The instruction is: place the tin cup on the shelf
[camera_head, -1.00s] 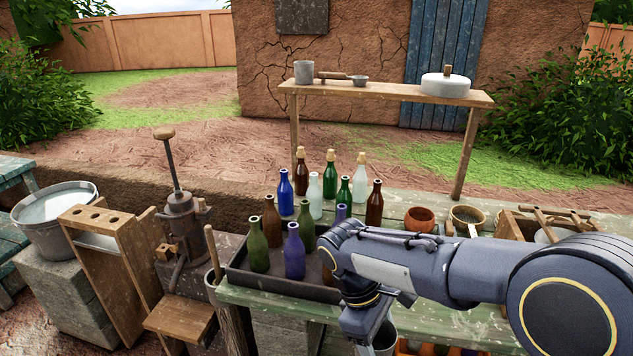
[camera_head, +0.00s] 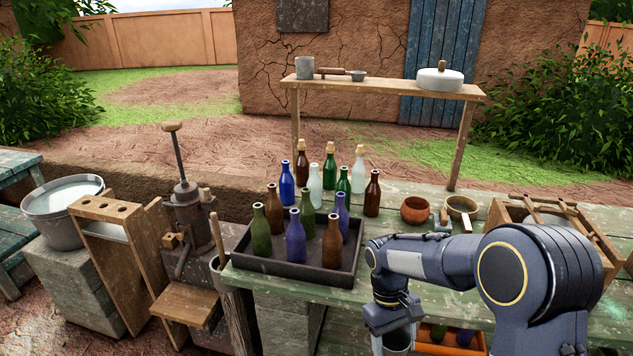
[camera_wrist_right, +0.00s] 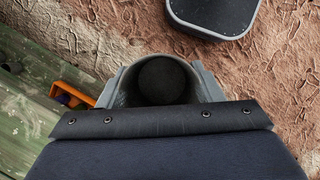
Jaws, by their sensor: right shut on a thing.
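A grey tin cup (camera_head: 397,341) is in my right gripper (camera_head: 393,325), low in front of the green table. Its lower part is cut off by the picture's bottom edge. In the right wrist view the cup (camera_wrist_right: 112,92) shows its open mouth and dark inside, just beyond the dark gripper body. The wooden shelf (camera_head: 400,90) stands behind the table, well away from the gripper. My left gripper is not in view.
Several bottles stand in and behind a dark tray (camera_head: 340,278) on the green table (camera_head: 450,275). A clay bowl (camera_head: 415,209) stands nearby.

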